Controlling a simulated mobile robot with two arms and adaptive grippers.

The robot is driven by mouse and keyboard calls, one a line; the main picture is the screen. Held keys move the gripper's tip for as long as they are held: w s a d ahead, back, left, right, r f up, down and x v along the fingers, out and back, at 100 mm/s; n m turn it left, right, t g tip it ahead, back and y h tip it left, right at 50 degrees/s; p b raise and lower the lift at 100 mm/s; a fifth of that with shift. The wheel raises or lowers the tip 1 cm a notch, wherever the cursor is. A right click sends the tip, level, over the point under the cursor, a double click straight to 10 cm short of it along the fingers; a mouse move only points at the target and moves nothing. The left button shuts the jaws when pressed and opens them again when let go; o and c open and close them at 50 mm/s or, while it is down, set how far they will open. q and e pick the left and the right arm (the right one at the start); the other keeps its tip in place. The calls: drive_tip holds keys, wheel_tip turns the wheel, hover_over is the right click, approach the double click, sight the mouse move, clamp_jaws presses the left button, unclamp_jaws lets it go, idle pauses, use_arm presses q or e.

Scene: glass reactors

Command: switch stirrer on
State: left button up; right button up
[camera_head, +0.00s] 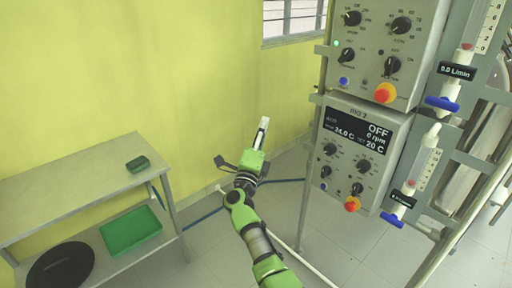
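The lower control box (338,178) on the rack has a dark display (358,133) reading OFF, 0 rpm and 20 C. Below the display are several black knobs, a blue button (324,186) and a red knob on a yellow base (352,204). An upper control box (420,50) has similar knobs and a lit green lamp (336,43). Which control is the stirrer's, I cannot read. My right gripper (263,124) is left of the lower box, apart from it, with its narrow fingers together and nothing visible between them. My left gripper is out of view.
Flow meters with blue valves (392,219) and metal rack bars stand right of the boxes. A shelf table (75,190) at left holds a small green box (138,164), a green tray (131,229) and a black round lid (62,268). Floor between is mostly free.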

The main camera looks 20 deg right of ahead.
wheel_tip(320, 180, down, 6)
drive_tip(key=a+n+t+y, duration=0.1)
drive_tip(key=a+n+y, duration=0.1)
drive_tip(key=n, duration=0.2)
drive_tip(key=shift+w+y, duration=0.15)
drive_tip(key=shift+y, duration=0.15)
